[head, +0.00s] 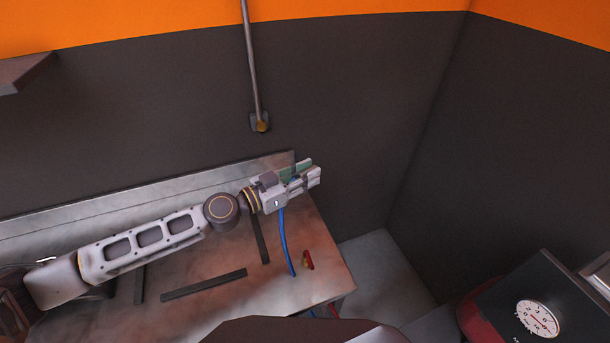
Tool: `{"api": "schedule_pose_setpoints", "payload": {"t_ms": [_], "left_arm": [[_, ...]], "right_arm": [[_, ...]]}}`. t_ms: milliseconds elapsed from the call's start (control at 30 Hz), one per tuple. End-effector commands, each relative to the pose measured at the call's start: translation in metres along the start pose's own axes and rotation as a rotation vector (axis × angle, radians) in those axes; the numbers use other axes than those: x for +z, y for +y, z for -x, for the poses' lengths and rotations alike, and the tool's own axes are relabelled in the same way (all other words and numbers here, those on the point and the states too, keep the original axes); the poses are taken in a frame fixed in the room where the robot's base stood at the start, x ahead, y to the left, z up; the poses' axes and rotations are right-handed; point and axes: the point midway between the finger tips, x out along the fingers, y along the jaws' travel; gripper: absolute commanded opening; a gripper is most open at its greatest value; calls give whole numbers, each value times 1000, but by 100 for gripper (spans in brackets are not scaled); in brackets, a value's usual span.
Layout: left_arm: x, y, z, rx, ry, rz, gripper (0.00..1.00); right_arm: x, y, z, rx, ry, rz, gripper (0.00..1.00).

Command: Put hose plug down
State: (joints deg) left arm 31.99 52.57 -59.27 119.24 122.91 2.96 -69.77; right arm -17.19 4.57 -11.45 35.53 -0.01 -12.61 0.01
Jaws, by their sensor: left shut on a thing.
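My left gripper (304,177) is at the far right corner of the metal workbench, above it and near the dark wall. It is shut on the hose plug, which is mostly hidden between the fingers. A blue hose (284,240) hangs from the gripper down to the bench top. A green part shows at the fingers; I cannot tell if it belongs to the plug. My right gripper is not in view.
The metal workbench (218,268) carries several dark flat bars (203,284) and a small red and brass fitting (308,260). A pipe (252,65) with a brass end runs down the wall. A dark box with a gauge (538,319) stands lower right.

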Motion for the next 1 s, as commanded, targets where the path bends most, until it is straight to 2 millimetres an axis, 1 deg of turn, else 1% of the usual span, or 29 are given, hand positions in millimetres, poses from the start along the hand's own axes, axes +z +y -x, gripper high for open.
{"api": "schedule_pose_setpoints", "payload": {"t_ms": [633, 1000], "left_arm": [[-6, -4, 2, -75, -1, -3, 0], [-17, -3, -2, -146, 7, 1, 0]], "right_arm": [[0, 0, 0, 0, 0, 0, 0], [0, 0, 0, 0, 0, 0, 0]]}}
